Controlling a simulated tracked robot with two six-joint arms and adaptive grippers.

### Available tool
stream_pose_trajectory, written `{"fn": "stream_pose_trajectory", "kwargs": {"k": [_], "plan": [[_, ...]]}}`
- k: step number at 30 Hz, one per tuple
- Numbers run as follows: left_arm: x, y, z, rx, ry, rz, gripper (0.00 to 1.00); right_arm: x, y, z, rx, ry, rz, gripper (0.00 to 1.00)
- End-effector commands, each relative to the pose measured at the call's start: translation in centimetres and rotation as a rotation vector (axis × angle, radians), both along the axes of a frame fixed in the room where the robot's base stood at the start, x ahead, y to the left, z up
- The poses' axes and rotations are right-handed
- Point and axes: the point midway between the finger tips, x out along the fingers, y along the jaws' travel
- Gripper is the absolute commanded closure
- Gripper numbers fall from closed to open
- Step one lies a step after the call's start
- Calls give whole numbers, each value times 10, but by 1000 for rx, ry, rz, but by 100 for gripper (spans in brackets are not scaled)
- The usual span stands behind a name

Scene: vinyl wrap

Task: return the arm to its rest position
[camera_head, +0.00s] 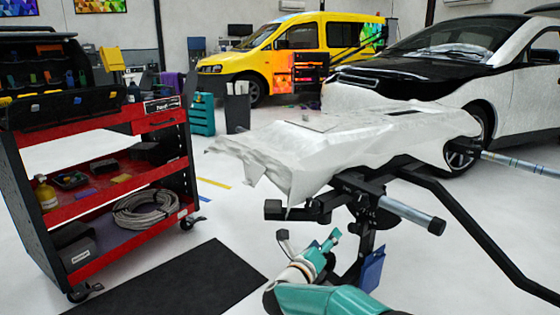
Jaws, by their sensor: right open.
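My right arm, teal and white, comes in from the bottom edge of the head view. My right gripper (309,239) is open and empty, with its two fingertips spread apart. It is low in front of the black work stand (362,215), and I cannot tell how close it is to the stand. A car part covered in wrinkled white wrap (330,150) lies across the stand, above and beyond the gripper. The wrap hangs loose at its left end. My left gripper is not in view.
A red tool cart (125,185) with shelves stands at the left. A black mat (175,285) lies on the floor at the bottom left. The stand's bars (470,225) reach out to the right. A black and white car (440,70) and a yellow van (285,50) stand behind.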

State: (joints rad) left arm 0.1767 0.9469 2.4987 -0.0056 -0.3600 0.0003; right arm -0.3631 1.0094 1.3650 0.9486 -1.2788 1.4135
Motion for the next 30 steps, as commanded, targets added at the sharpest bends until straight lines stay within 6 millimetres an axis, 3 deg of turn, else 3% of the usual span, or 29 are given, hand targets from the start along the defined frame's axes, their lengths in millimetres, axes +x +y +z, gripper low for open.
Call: {"fn": "stream_pose_trajectory", "kwargs": {"k": [1,4,8,12,15,21,27,30], "plan": [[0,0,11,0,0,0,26,-1,-9,-36,-151,173,91,25],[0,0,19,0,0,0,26,-20,-12,-111,-437,480,319,25],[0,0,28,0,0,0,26,-75,-12,-194,-726,783,634,25],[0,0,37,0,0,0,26,-160,-9,-261,-961,1006,1001,25],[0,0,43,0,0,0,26,-227,-6,-291,-1088,1090,1268,25],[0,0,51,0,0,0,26,-344,2,-312,-1239,1106,1725,25],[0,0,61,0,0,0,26,-438,8,-300,-1313,1001,2089,25],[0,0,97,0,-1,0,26,-430,8,-266,-1319,1007,2065,25]]}}
